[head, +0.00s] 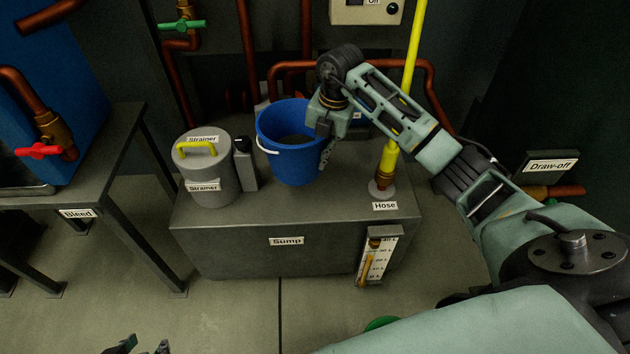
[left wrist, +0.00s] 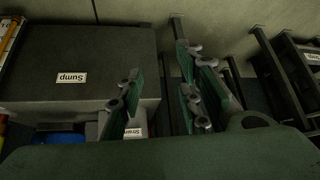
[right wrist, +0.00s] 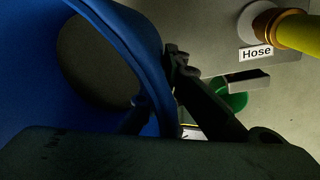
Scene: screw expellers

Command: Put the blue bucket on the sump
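The blue bucket (head: 283,158) is at the top of the grey sump (head: 230,240), between the strainer and the hose fitting. It looks upright; whether its base rests on the sump is hard to tell. My right gripper (head: 326,150) is at the bucket's right rim. In the right wrist view the bucket wall (right wrist: 140,45) passes between the fingers (right wrist: 160,95), one inside and one outside, and they appear closed on it. My left gripper (head: 142,346) is at the bottom edge of the head view. In the left wrist view its fingers (left wrist: 165,95) are apart and empty.
The grey strainer (head: 208,170) stands left of the bucket on the sump. The yellow hose (head: 402,110) rises from a fitting at right. A level gauge (head: 377,258) is on the sump's front. Copper pipes (head: 290,68) run behind. A bench (head: 90,195) stands left.

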